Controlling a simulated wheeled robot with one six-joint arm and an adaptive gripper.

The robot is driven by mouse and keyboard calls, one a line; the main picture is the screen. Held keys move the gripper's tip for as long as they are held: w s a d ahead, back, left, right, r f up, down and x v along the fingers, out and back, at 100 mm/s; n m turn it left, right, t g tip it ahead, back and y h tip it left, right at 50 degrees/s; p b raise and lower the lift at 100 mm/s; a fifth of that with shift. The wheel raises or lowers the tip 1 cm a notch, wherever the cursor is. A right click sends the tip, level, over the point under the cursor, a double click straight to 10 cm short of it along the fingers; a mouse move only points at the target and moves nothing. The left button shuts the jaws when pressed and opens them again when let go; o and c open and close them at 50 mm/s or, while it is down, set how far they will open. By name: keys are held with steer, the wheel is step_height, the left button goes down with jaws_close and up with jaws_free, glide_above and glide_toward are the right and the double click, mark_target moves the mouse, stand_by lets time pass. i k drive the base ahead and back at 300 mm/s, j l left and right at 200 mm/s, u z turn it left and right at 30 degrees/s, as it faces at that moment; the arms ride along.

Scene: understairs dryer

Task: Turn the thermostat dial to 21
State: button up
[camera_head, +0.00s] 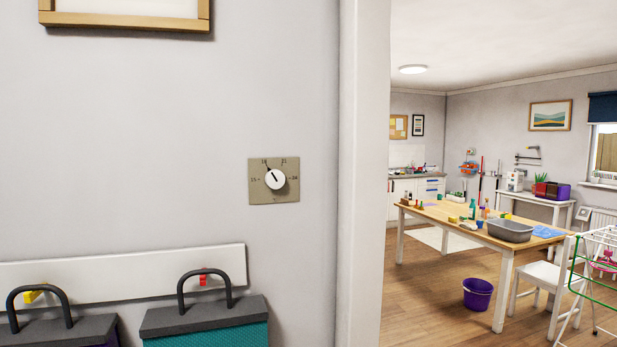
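The thermostat is a beige square plate (257,195) on the wall left of the doorway. Its round white dial (275,180) sits in the middle of the plate. The dial's dark pointer line tilts to the upper left, toward the upper-left mark, whose number is too small to read surely. A mark that looks like 21 is at the upper right of the dial. Marks that look like 15 and 24 are at the left and right. My gripper is not in view, and nothing touches the dial.
Below the dial, a white rail (120,275) carries colored hooks above two grey-topped bags or bins (205,315) with dark handles. A white door frame (362,170) stands to the right. Beyond it are a wooden table (440,215), purple bucket (478,294) and drying rack (597,260).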

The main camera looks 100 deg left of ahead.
mark_target(275, 179)
steer(key=u, duration=2.5)
